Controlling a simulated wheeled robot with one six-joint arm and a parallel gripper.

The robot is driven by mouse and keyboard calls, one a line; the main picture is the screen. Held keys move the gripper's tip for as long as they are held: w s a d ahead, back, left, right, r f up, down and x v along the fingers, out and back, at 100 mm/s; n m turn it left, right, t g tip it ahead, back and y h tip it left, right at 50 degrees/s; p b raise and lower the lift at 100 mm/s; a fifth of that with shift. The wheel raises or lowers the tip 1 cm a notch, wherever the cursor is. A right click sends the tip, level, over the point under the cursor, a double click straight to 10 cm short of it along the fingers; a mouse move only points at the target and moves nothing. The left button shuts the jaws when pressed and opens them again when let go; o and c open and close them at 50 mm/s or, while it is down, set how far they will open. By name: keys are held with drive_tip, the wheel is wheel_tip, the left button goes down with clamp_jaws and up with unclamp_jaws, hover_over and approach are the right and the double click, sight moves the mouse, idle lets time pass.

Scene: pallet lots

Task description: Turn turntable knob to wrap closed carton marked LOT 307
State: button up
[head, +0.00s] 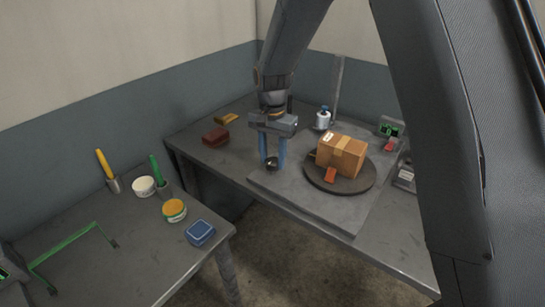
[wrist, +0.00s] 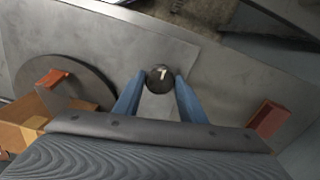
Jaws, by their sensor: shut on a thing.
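A closed brown carton (head: 341,154) with tape and a small white label stands on the dark round turntable (head: 360,185). The label is too small to read. The dark round knob (head: 271,164) is on the grey base plate, left of the turntable. It carries a white mark in the wrist view (wrist: 160,78). My gripper (head: 273,160) points down, its blue fingers shut on the knob from both sides.
A red-orange block (head: 330,174) sits at the turntable's front edge. A white-and-blue spool-like item (head: 323,119) and an upright post (head: 336,90) stand behind. Dark red (head: 215,137) and yellow (head: 227,118) items lie left. A second table holds pots and a blue box (head: 200,232).

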drive_tip(key=n, duration=0.5)
drive_tip(key=shift+n, duration=0.4)
drive_tip(key=n, duration=0.6)
drive_tip(key=shift+r, duration=0.1)
drive_tip(key=n, duration=0.6)
drive_tip(key=shift+w+n, duration=0.1)
drive_tip(key=shift+n, duration=0.2)
drive_tip(key=n, duration=0.6)
drive_tip(key=o, duration=1.1)
drive_tip(key=shift+c, duration=0.2)
